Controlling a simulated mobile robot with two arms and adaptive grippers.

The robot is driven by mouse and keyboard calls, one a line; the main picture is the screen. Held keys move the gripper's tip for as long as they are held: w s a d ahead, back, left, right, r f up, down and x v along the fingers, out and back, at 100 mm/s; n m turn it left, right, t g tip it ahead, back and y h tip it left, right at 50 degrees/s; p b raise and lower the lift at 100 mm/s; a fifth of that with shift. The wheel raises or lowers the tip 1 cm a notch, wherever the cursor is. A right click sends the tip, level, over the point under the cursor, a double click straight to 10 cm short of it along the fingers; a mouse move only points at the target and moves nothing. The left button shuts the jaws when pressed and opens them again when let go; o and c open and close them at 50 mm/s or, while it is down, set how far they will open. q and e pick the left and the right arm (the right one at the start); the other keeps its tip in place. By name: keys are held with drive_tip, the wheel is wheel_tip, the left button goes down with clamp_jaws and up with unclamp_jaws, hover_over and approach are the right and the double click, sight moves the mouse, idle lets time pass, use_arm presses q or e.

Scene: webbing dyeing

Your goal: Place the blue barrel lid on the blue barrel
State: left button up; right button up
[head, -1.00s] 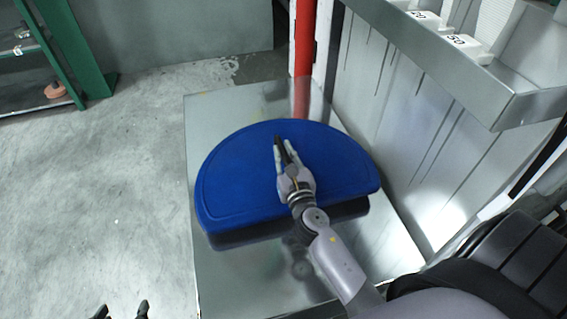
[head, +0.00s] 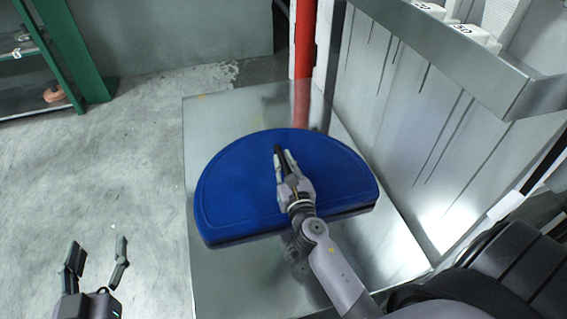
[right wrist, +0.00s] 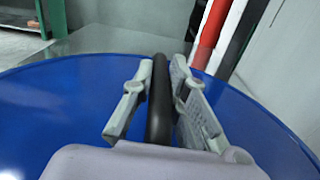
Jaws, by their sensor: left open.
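The blue barrel lid (head: 225,190) is a flat, half-round blue piece lying low at the metal table top, its straight edge toward me. It also shows in the right wrist view (right wrist: 60,95). My right gripper (head: 284,158) is over the middle of the lid. In the right wrist view its fingers (right wrist: 160,85) close from both sides on a black bar (right wrist: 159,105), which looks like the lid's handle. My left gripper (head: 97,258) is open and empty, over the floor left of the table. No blue barrel is in view.
The metal table (head: 245,285) has bare surface around the lid. A red post (head: 304,45) stands behind it. A metal ledge (head: 490,75) with white number blocks juts out at the right. A green shelf (head: 80,50) stands at far left. The concrete floor between is clear.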

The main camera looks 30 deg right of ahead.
drive_tip(key=o, duration=0.5)
drive_tip(key=shift+c, duration=0.2)
